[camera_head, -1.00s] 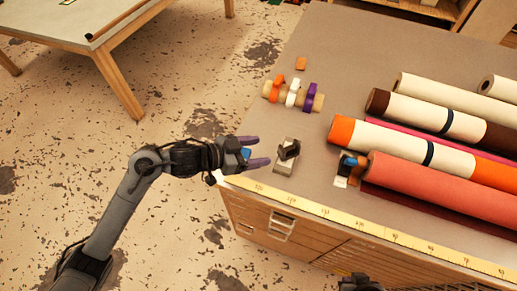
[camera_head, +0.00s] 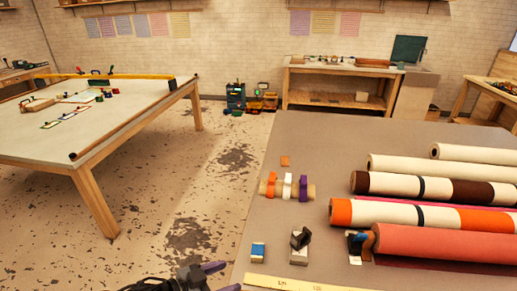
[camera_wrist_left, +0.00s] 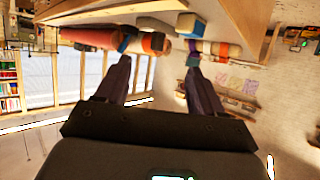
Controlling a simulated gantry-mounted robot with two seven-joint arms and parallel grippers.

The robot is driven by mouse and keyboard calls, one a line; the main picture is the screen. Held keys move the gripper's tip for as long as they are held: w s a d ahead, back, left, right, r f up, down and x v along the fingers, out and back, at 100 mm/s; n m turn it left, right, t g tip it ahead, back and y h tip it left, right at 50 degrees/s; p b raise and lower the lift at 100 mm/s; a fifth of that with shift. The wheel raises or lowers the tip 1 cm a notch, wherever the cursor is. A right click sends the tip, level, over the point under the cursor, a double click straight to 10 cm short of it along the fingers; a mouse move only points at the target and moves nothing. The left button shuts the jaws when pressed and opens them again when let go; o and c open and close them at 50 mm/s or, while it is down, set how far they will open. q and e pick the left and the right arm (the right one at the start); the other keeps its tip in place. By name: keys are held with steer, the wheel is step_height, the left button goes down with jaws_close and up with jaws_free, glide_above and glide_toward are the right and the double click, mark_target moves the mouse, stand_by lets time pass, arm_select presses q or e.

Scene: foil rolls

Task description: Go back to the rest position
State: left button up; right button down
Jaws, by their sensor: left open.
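My left gripper (camera_head: 222,277) is at the bottom edge of the head view, just off the table's near left corner. Its two purple fingers are apart with nothing between them. In the left wrist view the same fingers (camera_wrist_left: 158,62) spread open and empty, with the table edge and rolls beyond. A small blue-topped block (camera_head: 258,252) stands on the grey table (camera_head: 330,140), apart from the gripper. My right gripper is not in view.
Beside the blue block stand a pale block with a dark clamp (camera_head: 300,246) and a rod with orange, white and purple rings (camera_head: 287,187). Several rolls, including a red one (camera_head: 445,243), lie on the right. Open floor (camera_head: 180,185) lies left of the table.

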arm_select(q)
steer(key=s+d+f+n+y, duration=0.1)
steer(key=s+d+f+n, duration=0.15)
steer(key=s+f, duration=0.45)
steer(key=s+d+f+n+y, duration=0.1)
steer(key=s+d+f+n, duration=0.15)
steer(key=s+f, duration=0.4)
steer(key=s+a+n+g+y, duration=0.45)
steer(key=s+a+y, duration=0.55)
steer(key=a, duration=0.7)
step_height(320, 180, up, 30)
steer(key=s+h+p, duration=0.1)
steer(key=p, duration=2.9)
steer(key=shift+s+f+m, duration=0.2)
steer(key=shift+s+m, duration=0.15)
steer(key=shift+s, duration=0.05)
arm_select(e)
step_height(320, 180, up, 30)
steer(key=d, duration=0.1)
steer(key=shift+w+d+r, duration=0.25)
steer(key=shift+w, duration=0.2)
arm_select(q)
steer(key=shift+d+t, duration=0.1)
steer(key=shift+t, duration=0.15)
